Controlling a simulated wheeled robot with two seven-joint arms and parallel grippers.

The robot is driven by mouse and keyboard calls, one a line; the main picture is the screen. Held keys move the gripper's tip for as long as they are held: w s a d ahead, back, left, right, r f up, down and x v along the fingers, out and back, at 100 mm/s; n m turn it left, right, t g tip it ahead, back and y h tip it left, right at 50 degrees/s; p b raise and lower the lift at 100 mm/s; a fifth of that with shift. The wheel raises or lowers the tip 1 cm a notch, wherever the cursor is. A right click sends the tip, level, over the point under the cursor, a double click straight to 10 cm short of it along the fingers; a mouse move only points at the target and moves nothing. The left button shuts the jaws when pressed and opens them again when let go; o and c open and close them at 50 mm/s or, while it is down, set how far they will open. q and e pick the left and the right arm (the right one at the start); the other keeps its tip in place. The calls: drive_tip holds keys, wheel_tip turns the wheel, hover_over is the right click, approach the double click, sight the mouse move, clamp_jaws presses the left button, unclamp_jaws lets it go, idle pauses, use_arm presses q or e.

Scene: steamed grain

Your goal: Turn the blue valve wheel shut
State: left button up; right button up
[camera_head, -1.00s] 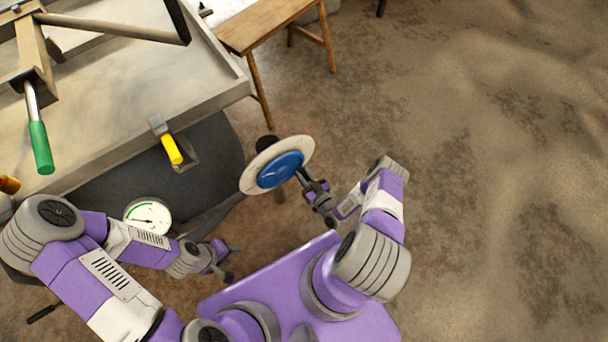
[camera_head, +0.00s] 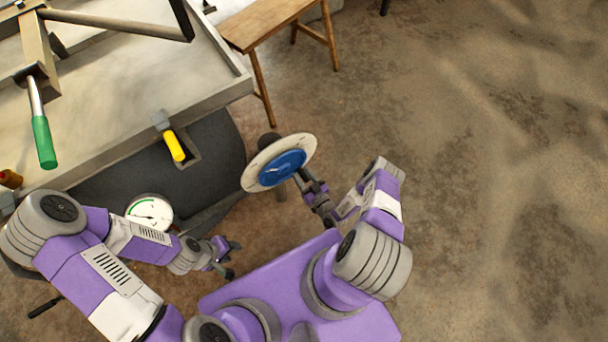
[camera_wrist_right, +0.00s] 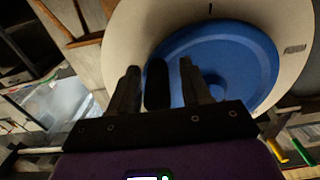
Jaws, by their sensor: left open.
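The blue valve wheel (camera_head: 282,168) sits in front of a cream round plate (camera_head: 252,178) on a post. The plate has a black mark near its top edge in the right wrist view. My right gripper (camera_head: 308,182) is at the wheel's right side. In the right wrist view its fingers (camera_wrist_right: 157,88) stand on either side of a dark upright handle (camera_wrist_right: 157,82) in front of the blue wheel (camera_wrist_right: 225,65). Narrow gaps show between fingers and handle, so it looks open around it. My left gripper (camera_head: 234,258) is open and empty, low and left of the wheel.
A round white gauge (camera_head: 149,212) with a green arc is beside my left arm. A bench (camera_head: 110,125) with a yellow-handled lever (camera_head: 174,146) and a green-handled lever (camera_head: 43,142) fills the upper left. A wooden stool (camera_head: 262,22) stands behind. The floor at right is clear.

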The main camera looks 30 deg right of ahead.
drive_tip(key=shift+d, duration=0.1)
drive_tip(key=s, duration=0.2)
drive_tip(key=s+p, duration=0.1)
drive_tip(key=s, duration=0.2)
drive_tip(key=s+p, duration=0.1)
drive_tip(key=s, duration=0.1)
drive_tip(key=shift+s+d, duration=0.25)
idle(0.4)
